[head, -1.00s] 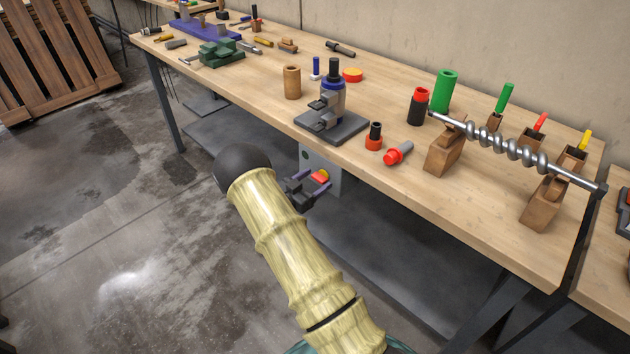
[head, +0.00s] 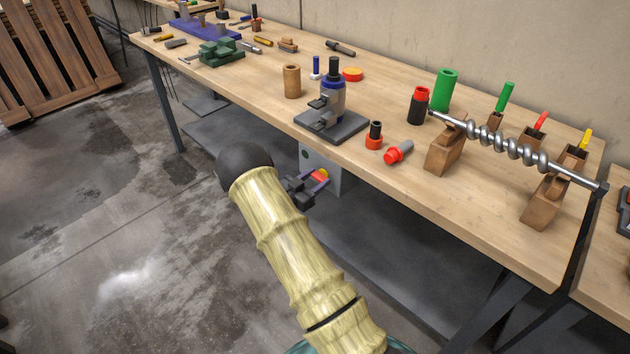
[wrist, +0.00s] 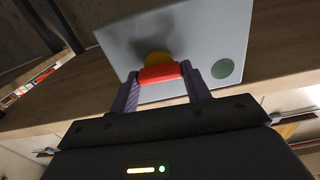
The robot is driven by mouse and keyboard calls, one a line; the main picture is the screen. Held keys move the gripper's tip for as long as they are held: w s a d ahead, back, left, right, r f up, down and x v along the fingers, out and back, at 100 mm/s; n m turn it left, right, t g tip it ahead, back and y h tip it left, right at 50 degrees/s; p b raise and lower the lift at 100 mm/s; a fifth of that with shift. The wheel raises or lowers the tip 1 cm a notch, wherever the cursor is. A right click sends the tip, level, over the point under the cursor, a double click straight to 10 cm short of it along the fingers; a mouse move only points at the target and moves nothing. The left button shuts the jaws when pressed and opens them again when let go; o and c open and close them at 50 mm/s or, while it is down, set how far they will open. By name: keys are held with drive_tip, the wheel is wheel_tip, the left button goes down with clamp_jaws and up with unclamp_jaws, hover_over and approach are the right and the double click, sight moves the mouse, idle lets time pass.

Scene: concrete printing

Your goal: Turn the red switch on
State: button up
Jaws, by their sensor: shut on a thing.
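The red switch (wrist: 160,73) sits on a yellow base (wrist: 157,58) on the face of a grey box (wrist: 205,35). The box (head: 334,179) hangs under the front edge of the workbench in the head view. My gripper (head: 321,182) is at the box front, its two purple fingers on either side of the red switch. In the wrist view my gripper (wrist: 160,88) is shut on the switch, one finger touching each end. A round green spot (wrist: 223,68) lies to the right of the switch on the box face.
The workbench top (head: 250,75) is above my gripper, its front edge close. A grey machine (head: 330,105) stands on it above the box. A metal auger (head: 510,148) rests on wooden blocks at right.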

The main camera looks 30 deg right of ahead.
drive_tip(key=shift+f, duration=0.1)
drive_tip(key=m+b, duration=0.4)
drive_tip(key=shift+f+m, duration=0.15)
drive_tip(key=shift+m, duration=0.25)
drive_tip(key=m+b, duration=1.2)
drive_tip(key=b, duration=0.3)
drive_tip(key=shift+s+m, duration=0.15)
drive_tip(key=shift+m, duration=0.15)
drive_tip(key=shift+o, duration=0.2)
drive_tip(key=o, duration=1)
drive_tip(key=shift+c, duration=0.2)
drive_tip(key=shift+a, duration=0.1)
